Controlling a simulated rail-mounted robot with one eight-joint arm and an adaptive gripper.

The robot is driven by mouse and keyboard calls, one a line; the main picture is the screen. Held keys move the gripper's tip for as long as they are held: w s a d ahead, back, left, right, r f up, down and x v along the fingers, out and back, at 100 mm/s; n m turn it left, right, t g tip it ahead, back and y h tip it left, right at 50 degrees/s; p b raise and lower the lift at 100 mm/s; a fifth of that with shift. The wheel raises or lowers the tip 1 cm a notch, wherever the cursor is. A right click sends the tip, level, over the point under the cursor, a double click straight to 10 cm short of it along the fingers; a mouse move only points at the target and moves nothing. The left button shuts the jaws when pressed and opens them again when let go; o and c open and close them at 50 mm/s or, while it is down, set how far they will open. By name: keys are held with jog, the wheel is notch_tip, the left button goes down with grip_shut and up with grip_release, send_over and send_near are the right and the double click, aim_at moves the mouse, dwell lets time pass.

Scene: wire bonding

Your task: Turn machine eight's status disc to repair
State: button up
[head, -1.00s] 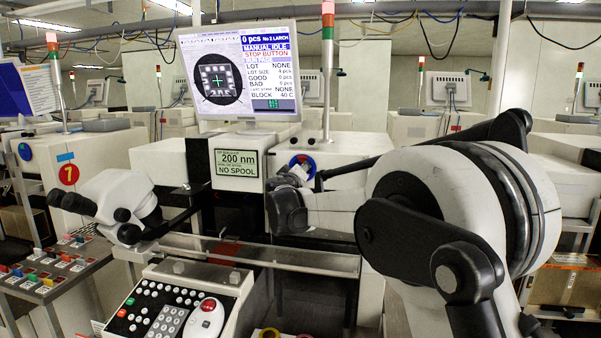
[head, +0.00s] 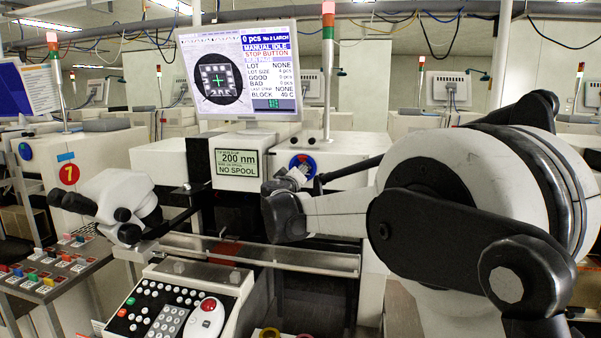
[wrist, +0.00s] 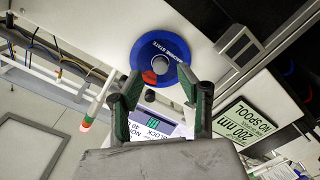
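In the head view the disc (head: 308,161) is on the white front of the middle machine, right of the "200 nm NO SPOOL" panel. My gripper (wrist: 160,76) is open, its two dark green fingers apart on either side of the knob in the picture. Whether they touch the disc cannot be told. In the head view my gripper (head: 288,181) is just below left of the disc. No number eight is readable.
A monitor (head: 240,72) stands above the machine. A microscope (head: 125,205) and a keypad console (head: 175,303) are at its front, with a clear rail (head: 290,257) below my gripper.

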jog(key=s+a, duration=0.1)
jog(key=s, duration=0.7)
jog(key=shift+s+a, duration=0.15)
jog(key=shift+s, duration=0.2)
jog(key=s+d+f+m+g+h, duration=0.1)
jog(key=s+d+f+m+g, duration=0.15)
jog(key=s+d, duration=0.9)
jog(key=s+d+f+m+g+h, duration=0.1)
jog(key=s+d+m+g, duration=0.25)
jog(key=s+d, duration=0.75)
jog(key=s+d+f+g+y, duration=0.1)
jog(key=s+d+f, duration=0.1)
jog(key=s+f, duration=0.2)
jog(key=s+d+f+m+g+y, duration=0.1)
jog(key=s+f, duration=0.4)
jog(key=s, duration=0.6)
jog(key=s+d+f+g+y, duration=0.2)
jog(key=s+f, duration=0.3)
jog(key=s, duration=0.3)
jog(key=shift+s+d, duration=0.2)
jog(key=shift+d, duration=0.45)
